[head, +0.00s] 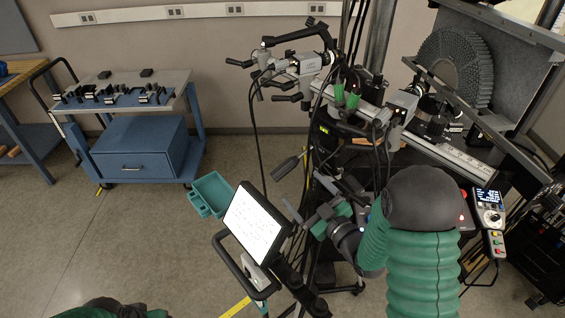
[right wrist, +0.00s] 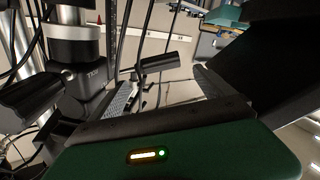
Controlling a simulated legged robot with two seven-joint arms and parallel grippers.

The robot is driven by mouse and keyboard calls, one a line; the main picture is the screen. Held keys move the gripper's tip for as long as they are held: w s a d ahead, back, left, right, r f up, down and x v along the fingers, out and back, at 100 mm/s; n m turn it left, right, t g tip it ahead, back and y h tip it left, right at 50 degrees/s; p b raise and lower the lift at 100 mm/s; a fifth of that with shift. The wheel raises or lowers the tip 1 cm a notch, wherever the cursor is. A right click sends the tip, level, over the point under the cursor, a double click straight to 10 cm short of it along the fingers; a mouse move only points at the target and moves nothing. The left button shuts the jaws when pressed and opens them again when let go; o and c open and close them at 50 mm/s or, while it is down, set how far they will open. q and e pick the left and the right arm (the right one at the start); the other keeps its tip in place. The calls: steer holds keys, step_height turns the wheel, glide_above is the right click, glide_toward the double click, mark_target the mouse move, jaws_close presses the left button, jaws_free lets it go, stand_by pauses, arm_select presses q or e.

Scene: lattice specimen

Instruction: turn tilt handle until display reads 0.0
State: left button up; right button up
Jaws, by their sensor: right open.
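A black lever handle (head: 285,168) sticks out to the left of the instrument column, slanting down to the left. I take it for the tilt handle. In the right wrist view a black handle (right wrist: 160,65) on a bent arm shows just beyond and between my finger pads. My right gripper (head: 308,196) is open, below and right of the handle; I see no contact. In the right wrist view my right gripper (right wrist: 165,95) has its grey pads apart with nothing between them. A small lit yellow-green display (head: 324,130) sits on the column; its reading is too small to read.
A tilted white screen (head: 254,222) stands left of my right gripper. Cables hang around the column. A control pendant (head: 489,208) is at right. A blue cart (head: 140,145) and a teal bin (head: 211,193) stand left. The floor at left is clear.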

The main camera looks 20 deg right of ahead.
mark_target(286, 173)
steer(key=x, duration=0.3)
steer(key=p+x, duration=0.1)
steer(key=x, duration=0.2)
steer(key=p+x, duration=0.1)
steer(key=x, duration=0.3)
steer(key=shift+a, duration=0.3)
steer(key=shift+w, duration=0.45)
steer(key=shift+d, duration=0.1)
steer(key=shift+c, duration=0.7)
steer(key=c, duration=1.2)
